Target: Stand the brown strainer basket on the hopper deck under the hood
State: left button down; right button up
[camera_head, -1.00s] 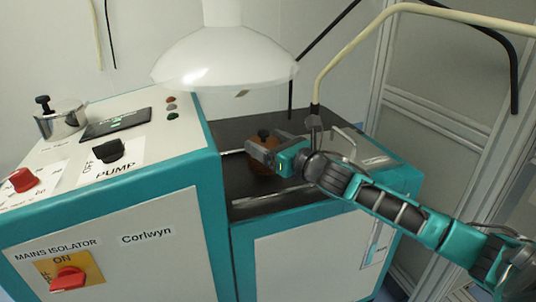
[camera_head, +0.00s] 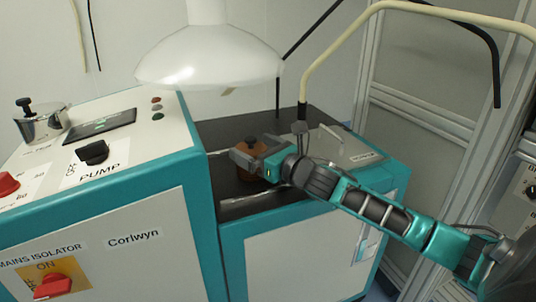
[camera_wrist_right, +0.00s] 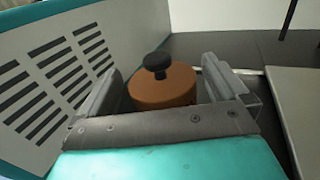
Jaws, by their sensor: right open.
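The brown strainer basket (camera_head: 251,149), a round body with a black knob on top, stands upright on the dark hopper deck (camera_head: 220,130) under the white hood (camera_head: 210,58). My right gripper (camera_head: 254,160) is open at the basket, and its fingers hide part of the body. In the right wrist view the basket (camera_wrist_right: 165,88) sits between the two spread fingers (camera_wrist_right: 165,95), with a gap at the right finger. Its lower part is hidden behind the gripper body. My left gripper is not in view.
A machine housing (camera_head: 140,200) with a pump switch rises left of the deck; its vented side shows close in the wrist view. A pale panel with a handle (camera_head: 335,145) lies right of the basket. A cream pipe (camera_head: 335,55) arches behind my right arm.

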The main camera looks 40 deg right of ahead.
jog(key=s, duration=0.4)
jog(key=s+d+p, duration=0.1)
jog(key=s, duration=0.3)
jog(key=s+d, duration=0.1)
jog(key=s, duration=0.2)
jog(key=shift+s+p, duration=0.3)
jog(key=shift+s, duration=0.1)
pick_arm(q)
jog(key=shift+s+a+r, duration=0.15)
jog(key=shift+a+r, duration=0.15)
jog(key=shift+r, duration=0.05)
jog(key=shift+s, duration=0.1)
pick_arm(e)
jog(key=shift+s, duration=0.1)
